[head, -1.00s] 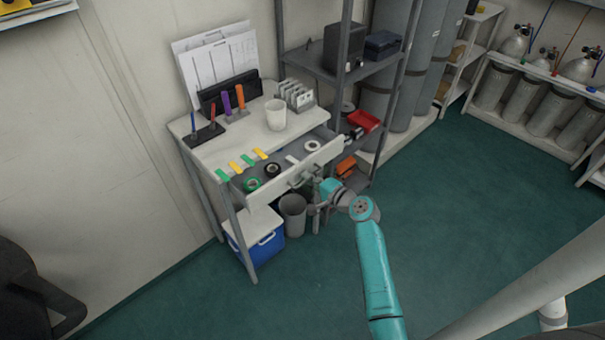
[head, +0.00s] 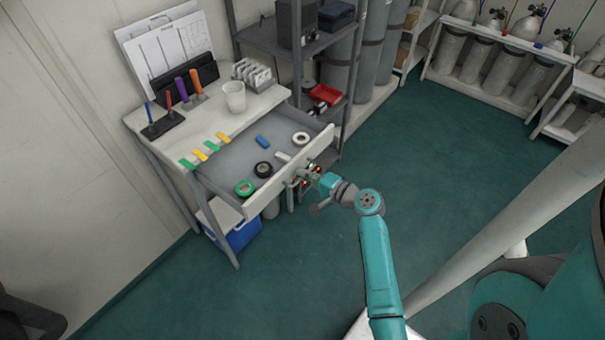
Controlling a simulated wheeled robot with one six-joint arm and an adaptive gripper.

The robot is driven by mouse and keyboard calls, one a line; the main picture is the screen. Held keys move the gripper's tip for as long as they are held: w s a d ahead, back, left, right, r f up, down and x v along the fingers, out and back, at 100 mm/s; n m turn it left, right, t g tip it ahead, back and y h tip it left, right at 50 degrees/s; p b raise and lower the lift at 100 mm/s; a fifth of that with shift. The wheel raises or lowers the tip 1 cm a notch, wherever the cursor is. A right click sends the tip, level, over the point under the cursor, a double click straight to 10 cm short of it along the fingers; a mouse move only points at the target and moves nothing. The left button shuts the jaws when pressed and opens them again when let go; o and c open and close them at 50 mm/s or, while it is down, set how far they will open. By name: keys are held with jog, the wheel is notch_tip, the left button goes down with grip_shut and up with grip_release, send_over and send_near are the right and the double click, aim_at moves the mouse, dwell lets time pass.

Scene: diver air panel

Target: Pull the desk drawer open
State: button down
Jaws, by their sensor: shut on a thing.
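The desk (head: 234,126) stands against the wall at the left of the head view. Its drawer (head: 284,184) is pulled well out, and its inside shows rolls of tape, a blue block and a white block. My gripper (head: 304,174) is at the drawer's front face, shut on the drawer handle. The handle itself is mostly hidden by the gripper and wrist. A green tape roll (head: 245,187), a black roll (head: 263,169) and a white roll (head: 301,139) lie in the drawer.
A white cup (head: 235,97) and pen holders stand on the desk top. A blue cooler (head: 240,233) sits under the desk. A grey shelf rack (head: 270,45) stands close at the right. The green floor (head: 450,170) to the right is clear.

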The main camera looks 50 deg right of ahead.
jog(key=c, duration=1.3)
grip_release()
jog(key=shift+o, duration=0.2)
jog(key=s+r, duration=0.1)
jog(key=s, duration=0.6)
jog(key=shift+s+d+r, duration=0.15)
jog(key=shift+s+r, duration=0.05)
